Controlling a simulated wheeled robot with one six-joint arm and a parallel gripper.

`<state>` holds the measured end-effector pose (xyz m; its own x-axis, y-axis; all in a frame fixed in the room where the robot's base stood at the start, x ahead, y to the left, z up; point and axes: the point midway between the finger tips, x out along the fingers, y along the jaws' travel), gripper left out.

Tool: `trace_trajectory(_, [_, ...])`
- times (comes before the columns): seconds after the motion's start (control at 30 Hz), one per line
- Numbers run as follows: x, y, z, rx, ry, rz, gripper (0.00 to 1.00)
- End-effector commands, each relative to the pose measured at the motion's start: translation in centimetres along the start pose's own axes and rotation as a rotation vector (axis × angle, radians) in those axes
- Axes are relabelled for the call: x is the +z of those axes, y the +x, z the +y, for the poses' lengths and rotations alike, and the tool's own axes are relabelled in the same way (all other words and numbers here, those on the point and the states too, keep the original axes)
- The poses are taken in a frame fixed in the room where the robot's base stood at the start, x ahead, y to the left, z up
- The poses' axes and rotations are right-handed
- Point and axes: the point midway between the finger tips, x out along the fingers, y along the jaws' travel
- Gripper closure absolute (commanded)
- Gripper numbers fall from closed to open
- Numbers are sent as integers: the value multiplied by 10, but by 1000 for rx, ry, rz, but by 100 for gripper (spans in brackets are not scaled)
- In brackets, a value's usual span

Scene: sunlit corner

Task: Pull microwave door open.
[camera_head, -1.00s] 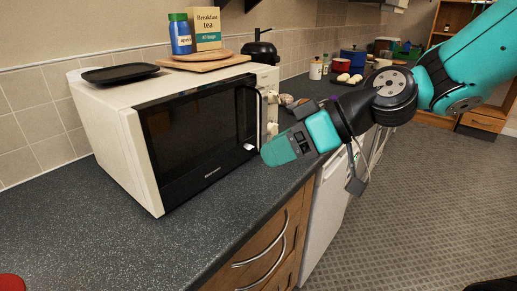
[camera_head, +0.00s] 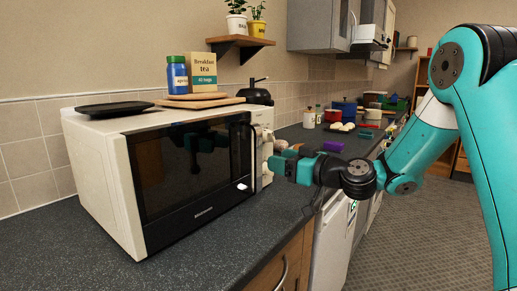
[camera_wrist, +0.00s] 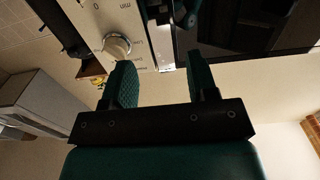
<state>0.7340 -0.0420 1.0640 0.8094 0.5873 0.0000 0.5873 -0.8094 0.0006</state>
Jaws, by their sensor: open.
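The white microwave (camera_head: 100,185) stands on the counter, its dark glass door (camera_head: 185,170) closed. The curved door handle (camera_head: 255,150) runs upright along the door's right edge. My gripper (camera_head: 274,165) is in front of the control panel, just right of the handle. In the wrist view my gripper (camera_wrist: 163,75) is open, with nothing between its two green fingers. Ahead of them are the white control panel (camera_wrist: 140,30), a round knob (camera_wrist: 117,46) beyond the left finger, and part of the dark handle (camera_wrist: 186,14) beyond the right finger. The gap to the handle is hard to judge.
On the microwave are a black tray (camera_head: 113,108), wooden boards (camera_head: 200,101), a blue jar (camera_head: 177,77) and a tea box (camera_head: 202,70). The counter (camera_head: 165,255) before the door is clear. A purple item (camera_head: 333,146) and pots lie beyond my gripper.

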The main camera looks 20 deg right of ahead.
Motion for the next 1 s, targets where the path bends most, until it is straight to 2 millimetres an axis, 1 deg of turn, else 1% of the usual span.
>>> trace_trajectory(0.03, [-4,13,-2,-6,1,-1,47])
trace_trajectory(0.1, [-4,28,-2,-5,0,0,47])
trace_trajectory(0.2, [-3,46,-2,-4,0,0,47])
trace_trajectory(0.3, [-2,60,-1,-3,0,0,47])
trace_trajectory(0.4, [-2,69,-1,-2,0,0,47])
trace_trajectory(0.5, [0,74,-1,-1,1,0,47])
trace_trajectory(0.77, [0,75,0,0,1,0,47])
trace_trajectory(0.8, [0,75,0,0,1,0,51])
trace_trajectory(0.87, [0,75,0,0,1,0,65])
trace_trajectory(0.9, [0,75,0,0,1,0,74])
trace_trajectory(0.97, [0,74,0,0,1,0,88])
trace_trajectory(1.0, [0,74,0,0,1,0,97])
